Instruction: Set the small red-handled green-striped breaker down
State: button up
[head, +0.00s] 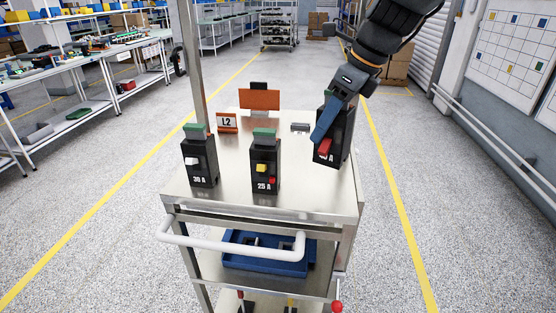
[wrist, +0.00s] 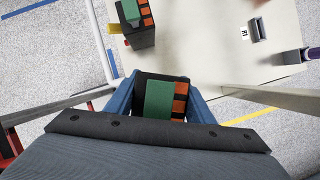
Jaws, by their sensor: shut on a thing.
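The black breaker with a red handle (head: 335,150) is at the right of the cart top (head: 220,195). It leans slightly in the head view, and its rating label is partly covered. My gripper (head: 321,136) is shut on it from above, with a blue finger across its front. In the wrist view, the breaker's green top with orange-and-black terminals (wrist: 160,98) sits between the two blue fingers of the gripper (wrist: 163,82). Its green part is hidden in the head view. I cannot tell whether its base touches the cart top.
A white-handled 30 A breaker (head: 199,162) and a yellow-handled 25 A breaker (head: 265,165) stand on the cart's left and middle. An L2 sign (head: 227,122), an orange panel (head: 259,99) and a small grey piece (head: 300,127) are behind. A blue tray (head: 268,266) is below.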

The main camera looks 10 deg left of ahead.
aim_at(351, 117)
jog(key=shift+f+p, duration=0.6)
jog(key=shift+f, duration=4.2)
jog(key=shift+f, duration=0.15)
jog(key=o, duration=1.5)
jog(key=b+v, duration=0.1)
jog(key=v, duration=1.1)
jog(key=shift+a, duration=0.1)
